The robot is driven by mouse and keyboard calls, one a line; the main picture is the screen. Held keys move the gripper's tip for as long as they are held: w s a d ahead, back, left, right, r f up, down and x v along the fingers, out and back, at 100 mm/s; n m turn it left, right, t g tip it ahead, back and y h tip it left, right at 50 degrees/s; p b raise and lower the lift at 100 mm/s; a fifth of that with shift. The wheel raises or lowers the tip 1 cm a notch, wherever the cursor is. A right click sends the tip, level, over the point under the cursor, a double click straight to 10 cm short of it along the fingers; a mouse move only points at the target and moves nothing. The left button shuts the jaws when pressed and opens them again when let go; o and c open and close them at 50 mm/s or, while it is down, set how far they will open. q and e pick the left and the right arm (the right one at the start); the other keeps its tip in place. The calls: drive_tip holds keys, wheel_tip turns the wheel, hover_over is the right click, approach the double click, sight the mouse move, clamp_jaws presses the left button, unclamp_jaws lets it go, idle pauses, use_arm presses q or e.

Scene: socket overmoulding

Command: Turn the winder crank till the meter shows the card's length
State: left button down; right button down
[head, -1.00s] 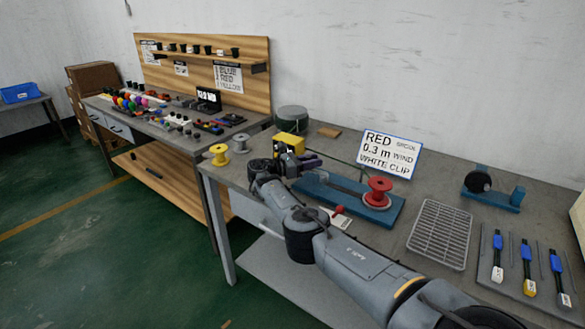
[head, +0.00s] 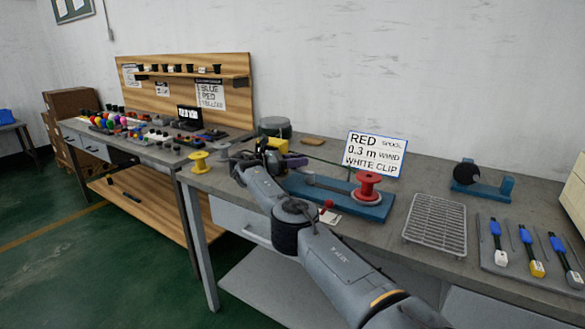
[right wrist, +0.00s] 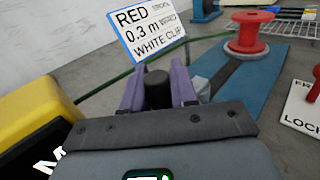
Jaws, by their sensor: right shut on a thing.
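The winder is a blue base (head: 330,195) with a red spool (head: 368,187) standing at its right end; both also show in the right wrist view, the spool (right wrist: 250,32) at top right. The white card (head: 376,154) behind it reads "RED spool, 0.3 m wind, white clip". A yellow box (head: 277,145), probably the meter, stands by the winder's left end; its reading cannot be made out. My right gripper (right wrist: 157,88) has its purple fingers shut around a dark round knob (right wrist: 157,92), apparently the crank handle. The crank arm is hidden. My left gripper is not in view.
A wire rack (head: 436,224) and a tray with several blue-topped tools (head: 528,250) lie to the right. A dark roller on a blue stand (head: 482,182) is behind them.

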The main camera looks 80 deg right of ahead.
drive_tip(key=shift+s, duration=0.15)
drive_tip(key=c, duration=1.2)
unclamp_jaws()
drive_tip(key=shift+c, duration=0.2)
drive_tip(key=shift+o, duration=1.4)
drive_tip(key=shift+s+d, duration=0.2)
drive_tip(key=shift+w+a, duration=0.1)
